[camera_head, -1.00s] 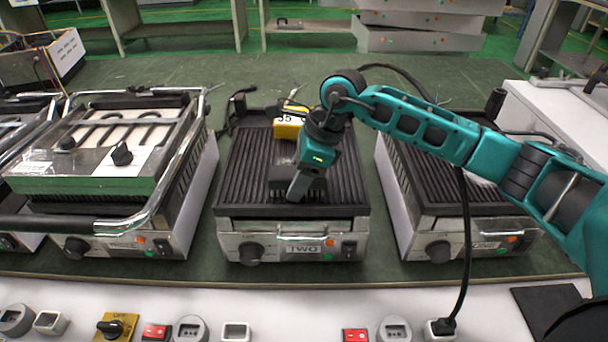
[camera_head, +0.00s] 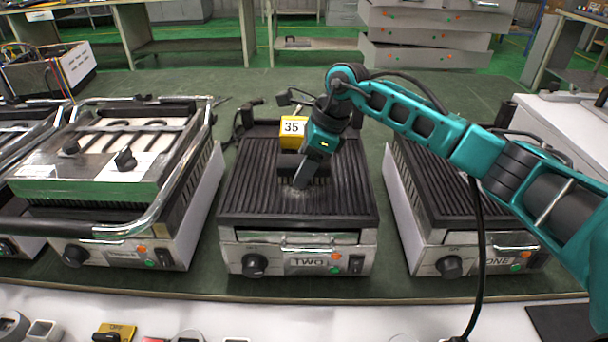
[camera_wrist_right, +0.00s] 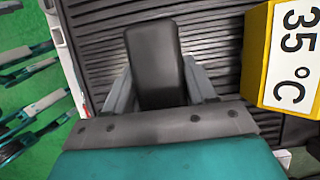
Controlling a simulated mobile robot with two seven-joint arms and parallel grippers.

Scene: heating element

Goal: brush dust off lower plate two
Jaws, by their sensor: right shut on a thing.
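The lower plate two (camera_head: 250,200) is a dark ribbed plate on the grill labelled TWO, in the middle of the head view. A greyish dusty patch (camera_head: 300,217) shows near its front edge. My right gripper (camera_head: 303,182) is over the middle of this plate, pointing down. My left gripper is not in view.
A yellow block marked 35 (camera_head: 293,128) stands at the plate's back, close to my right gripper; it also shows in the wrist view (camera_wrist_right: 285,55). Grill ONE (camera_head: 465,215) stands to the right under my right arm. Another grill (camera_head: 115,180) with chrome bars stands left.

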